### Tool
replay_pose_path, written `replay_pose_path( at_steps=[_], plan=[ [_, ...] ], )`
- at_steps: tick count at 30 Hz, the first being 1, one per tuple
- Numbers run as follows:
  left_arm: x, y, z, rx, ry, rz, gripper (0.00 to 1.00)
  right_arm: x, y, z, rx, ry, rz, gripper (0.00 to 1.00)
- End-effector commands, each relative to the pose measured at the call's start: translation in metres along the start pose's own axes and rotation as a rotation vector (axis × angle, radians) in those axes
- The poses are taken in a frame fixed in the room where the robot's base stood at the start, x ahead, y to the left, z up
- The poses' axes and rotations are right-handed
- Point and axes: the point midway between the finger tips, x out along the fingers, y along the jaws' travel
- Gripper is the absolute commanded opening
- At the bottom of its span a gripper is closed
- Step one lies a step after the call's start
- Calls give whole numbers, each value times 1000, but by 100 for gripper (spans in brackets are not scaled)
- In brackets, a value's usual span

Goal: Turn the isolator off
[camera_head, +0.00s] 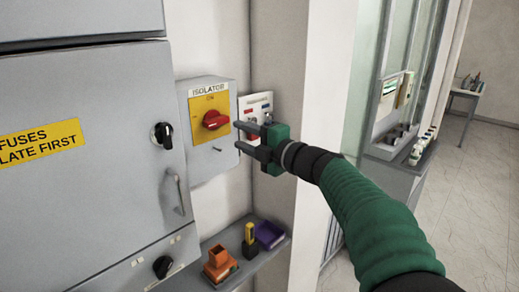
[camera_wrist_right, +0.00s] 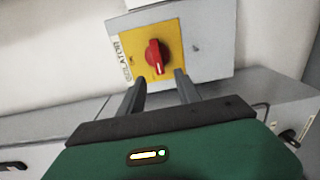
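The grey isolator box (camera_head: 200,180) hangs on the wall, labelled ISOLATOR above a yellow plate (camera_head: 197,106). Its red rotary knob (camera_head: 215,120) lies roughly sideways in the head view. In the right wrist view the knob (camera_wrist_right: 157,57) appears upright, with a white mark at its lower end. My right gripper (camera_head: 240,136) is open and empty, just right of the box and apart from the knob. Its fingers (camera_wrist_right: 158,84) point toward the knob, which lies beyond the gap between their tips. My left gripper is not in view.
A grey cabinet (camera_head: 80,180) with black knobs and a handle stands left of the isolator. A small panel (camera_head: 256,104) with coloured buttons is behind my gripper. A shelf below holds orange (camera_head: 218,263), yellow-black (camera_head: 250,240) and purple (camera_head: 269,234) items. A wall corner stands right.

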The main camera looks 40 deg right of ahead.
Motion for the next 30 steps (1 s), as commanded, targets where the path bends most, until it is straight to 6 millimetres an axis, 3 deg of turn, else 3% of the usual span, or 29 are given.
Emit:
replay_pose_path(
  at_steps=[3,6,12,26,29,30],
  plan=[
    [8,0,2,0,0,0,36,-33,-2,0,0,-2,2,40],
    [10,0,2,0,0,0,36,-51,-2,0,-1,-1,0,40],
    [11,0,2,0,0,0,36,-66,-2,0,1,0,-2,40],
    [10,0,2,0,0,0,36,-61,-6,0,32,-10,0,40],
    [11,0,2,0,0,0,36,-36,-33,-5,215,-75,2,40],
    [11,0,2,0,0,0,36,-23,-57,-9,341,-127,-14,40]
  ],
)
